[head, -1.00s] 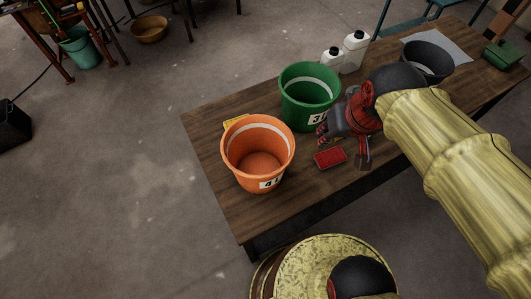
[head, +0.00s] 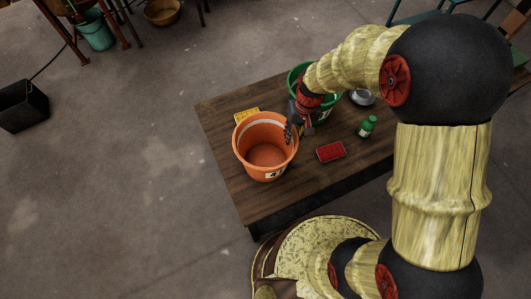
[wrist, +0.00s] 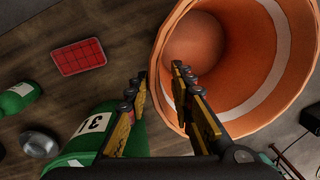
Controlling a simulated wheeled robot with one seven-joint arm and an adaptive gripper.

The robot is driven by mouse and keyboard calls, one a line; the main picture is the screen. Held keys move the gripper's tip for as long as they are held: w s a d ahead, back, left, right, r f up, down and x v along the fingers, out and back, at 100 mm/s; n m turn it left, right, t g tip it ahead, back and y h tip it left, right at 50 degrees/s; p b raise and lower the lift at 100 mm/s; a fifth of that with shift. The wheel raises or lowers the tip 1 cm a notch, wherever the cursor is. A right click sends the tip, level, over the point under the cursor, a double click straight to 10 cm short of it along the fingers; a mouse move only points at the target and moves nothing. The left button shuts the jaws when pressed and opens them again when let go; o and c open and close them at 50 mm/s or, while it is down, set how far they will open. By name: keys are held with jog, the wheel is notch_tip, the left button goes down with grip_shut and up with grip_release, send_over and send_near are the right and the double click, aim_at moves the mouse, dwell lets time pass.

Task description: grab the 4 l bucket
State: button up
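The orange bucket (head: 265,158) stands upright and empty near the table's left end, its label starting with 4 and partly cut off from view. It fills the right of the wrist view (wrist: 240,95). My gripper (head: 293,127) is open at the bucket's right rim. In the wrist view my gripper (wrist: 159,71) shows its fingers on either side of the rim, the right one over the bucket's inside. I cannot tell whether either finger touches it. The green bucket (wrist: 75,158), with a label starting with 3, stands close by, partly hidden by my arm.
On the wooden table (head: 240,205) are a red tray (head: 331,152), a green bottle (head: 367,127), a silvery round object (head: 362,97) and a yellow item (head: 246,115) behind the orange bucket. My arm hides the table's right part. A black box (head: 22,105) stands on the floor.

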aim_at(291, 144)
jog(key=f, duration=0.3)
jog(key=f+b, duration=0.1)
jog(key=f, duration=0.1)
jog(key=shift+s+a, duration=0.15)
jog(key=shift+a, duration=0.1)
grip_shut()
dwell(0.9)
